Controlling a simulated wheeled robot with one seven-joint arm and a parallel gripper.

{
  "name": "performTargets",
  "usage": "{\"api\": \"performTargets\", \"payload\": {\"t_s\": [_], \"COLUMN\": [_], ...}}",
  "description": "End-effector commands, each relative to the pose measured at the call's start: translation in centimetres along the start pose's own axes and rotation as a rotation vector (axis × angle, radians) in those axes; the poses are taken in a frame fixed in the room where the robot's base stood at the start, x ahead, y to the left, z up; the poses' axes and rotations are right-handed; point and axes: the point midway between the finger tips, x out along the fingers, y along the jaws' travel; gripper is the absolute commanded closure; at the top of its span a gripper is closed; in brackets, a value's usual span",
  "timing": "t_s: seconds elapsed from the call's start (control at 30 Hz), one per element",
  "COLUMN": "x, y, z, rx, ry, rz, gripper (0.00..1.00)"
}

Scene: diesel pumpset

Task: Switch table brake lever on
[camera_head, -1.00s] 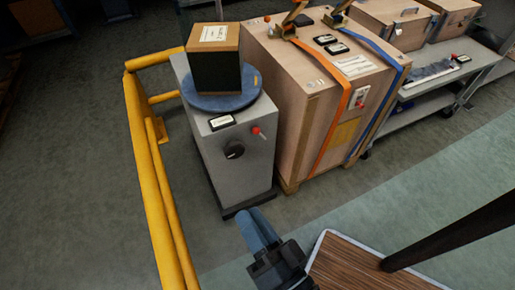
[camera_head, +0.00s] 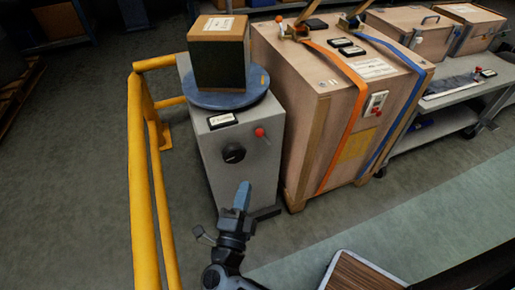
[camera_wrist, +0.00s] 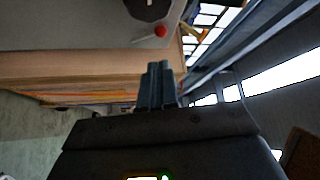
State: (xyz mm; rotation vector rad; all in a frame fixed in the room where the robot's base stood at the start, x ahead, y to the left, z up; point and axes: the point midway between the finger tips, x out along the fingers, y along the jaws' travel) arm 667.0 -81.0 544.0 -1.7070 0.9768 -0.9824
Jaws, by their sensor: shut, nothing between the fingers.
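The brake lever (camera_head: 261,133) has a red knob and sits on the upper right of the front face of a grey cabinet (camera_head: 222,185). A round blue turntable (camera_head: 240,100) is on top of the cabinet and carries a dark box with a tan top (camera_head: 219,50). A black dial (camera_head: 233,152) is on the same face, left of and below the lever. My gripper (camera_head: 243,190) is shut and empty, in front of the cabinet and below the lever in the picture. In the wrist view, the lever's red knob (camera_wrist: 160,31) is beyond the fingertips (camera_wrist: 158,68), apart from them.
A yellow guard rail (camera_head: 143,190) runs along the cabinet's left. A large strapped wooden crate (camera_head: 303,110) stands close on its right. A grey cart (camera_head: 456,110) is farther right. The floor in front of the cabinet is open.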

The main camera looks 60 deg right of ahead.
Motion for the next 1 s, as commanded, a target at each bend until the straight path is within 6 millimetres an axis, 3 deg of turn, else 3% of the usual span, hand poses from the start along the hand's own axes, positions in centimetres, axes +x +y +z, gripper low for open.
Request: {"api": "performTargets", "payload": {"t_s": [0.27, 0.43, 1.0], "x": [0.0, 1.1, 11.5], "y": [-0.1, -0.1, -0.1], "z": [0.0, -0.1, -0.1], "rx": [0.000, -0.001, -0.001], "ry": [0.000, 0.002, 0.002], "rz": [-0.001, -0.002, -0.002], "gripper": [1.00, 1.00, 1.00]}}
